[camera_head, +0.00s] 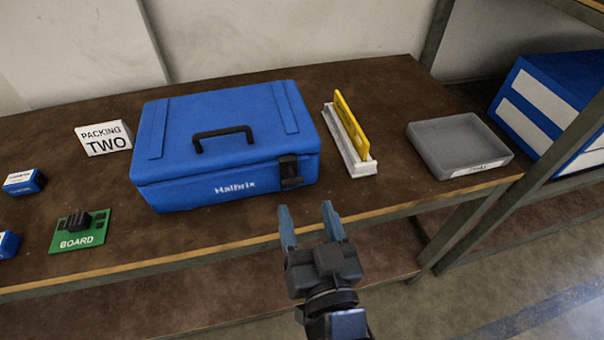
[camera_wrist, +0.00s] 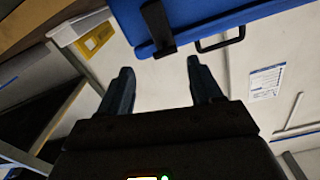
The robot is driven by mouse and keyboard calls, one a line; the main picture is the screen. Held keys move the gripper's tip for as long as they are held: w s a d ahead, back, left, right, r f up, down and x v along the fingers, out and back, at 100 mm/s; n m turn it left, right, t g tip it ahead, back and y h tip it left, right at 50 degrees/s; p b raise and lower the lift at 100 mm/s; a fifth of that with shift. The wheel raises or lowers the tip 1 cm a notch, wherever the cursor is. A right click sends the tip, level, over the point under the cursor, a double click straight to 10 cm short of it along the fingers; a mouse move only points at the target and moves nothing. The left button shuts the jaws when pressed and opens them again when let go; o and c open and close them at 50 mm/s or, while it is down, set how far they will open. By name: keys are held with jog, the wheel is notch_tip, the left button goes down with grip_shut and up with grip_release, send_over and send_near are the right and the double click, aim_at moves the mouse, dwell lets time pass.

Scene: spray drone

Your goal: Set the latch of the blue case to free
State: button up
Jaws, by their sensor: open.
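The blue case (camera_head: 222,140) stands closed on the brown table, with a black handle on its lid and white lettering on its front. Its black latch (camera_head: 289,171) is at the right end of the front face. My gripper (camera_head: 308,215) is open and empty, in front of the case and a little below and right of the latch, apart from it. In the wrist view the blue case (camera_wrist: 195,18) is at the top, with the black latch (camera_wrist: 158,25) above the gap between the open fingers (camera_wrist: 160,85). The fingers touch nothing.
A white holder (camera_head: 352,150) with a yellow piece (camera_head: 352,124) stands right of the case. A grey tray (camera_head: 455,145) is further right. A green board (camera_head: 80,231), small blue boxes (camera_head: 22,181) and a sign (camera_head: 104,138) are at left. The table's front edge runs beneath my gripper.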

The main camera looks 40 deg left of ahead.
aim_at(292, 176)
jog(key=shift+w+a+r, duration=0.15)
jog(key=shift+a, duration=0.3)
jog(key=shift+w+a+r, duration=0.1)
jog(key=shift+w+a, duration=0.05)
jog(key=shift+a, duration=0.25)
jog(key=p+x, duration=0.3)
jog(key=x, duration=0.4)
jog(key=shift+f, duration=0.1)
jog(key=shift+d, duration=0.1)
jog(key=shift+c, duration=0.5)
jog(key=shift+s, duration=0.1)
grip_shut()
